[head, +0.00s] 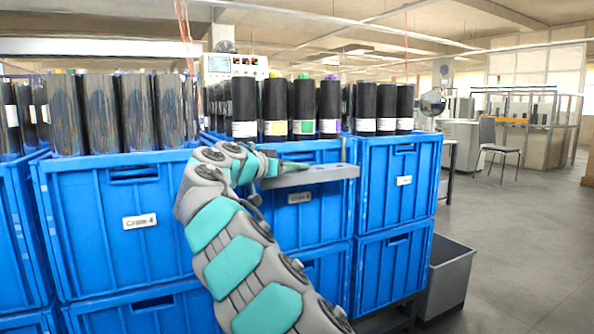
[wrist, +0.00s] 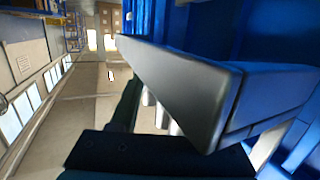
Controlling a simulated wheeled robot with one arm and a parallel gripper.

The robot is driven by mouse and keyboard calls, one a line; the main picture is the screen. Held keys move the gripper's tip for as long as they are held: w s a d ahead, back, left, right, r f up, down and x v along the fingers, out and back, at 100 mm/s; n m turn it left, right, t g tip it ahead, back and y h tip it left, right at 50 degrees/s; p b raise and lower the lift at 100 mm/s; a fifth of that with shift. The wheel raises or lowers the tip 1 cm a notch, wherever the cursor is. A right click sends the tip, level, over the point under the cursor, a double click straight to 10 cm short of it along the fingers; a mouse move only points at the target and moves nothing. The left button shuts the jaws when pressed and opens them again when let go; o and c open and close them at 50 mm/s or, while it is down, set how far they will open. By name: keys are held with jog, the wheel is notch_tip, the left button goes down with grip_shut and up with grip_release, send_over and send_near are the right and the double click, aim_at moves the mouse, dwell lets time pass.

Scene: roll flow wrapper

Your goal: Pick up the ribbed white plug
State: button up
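My gripper (head: 290,165) is at the near left end of a narrow grey shelf (head: 325,174) in front of the blue crates. In the head view a dark green finger reaches over the shelf's top. In the wrist view dark parts of my gripper fill the bottom, with the grey shelf (wrist: 180,85) close beside them. A few small pale rounded pieces (wrist: 162,115) show between finger and shelf, partly hidden. I cannot tell whether one is the ribbed white plug. I cannot see whether the fingers are apart or hold something.
Stacked blue crates (head: 110,235) stand close behind the arm, with dark rolls (head: 275,105) upright in the top ones. A grey bin (head: 447,275) stands on the floor at right. A chair (head: 498,145) is farther off.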

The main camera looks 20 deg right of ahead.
grip_shut()
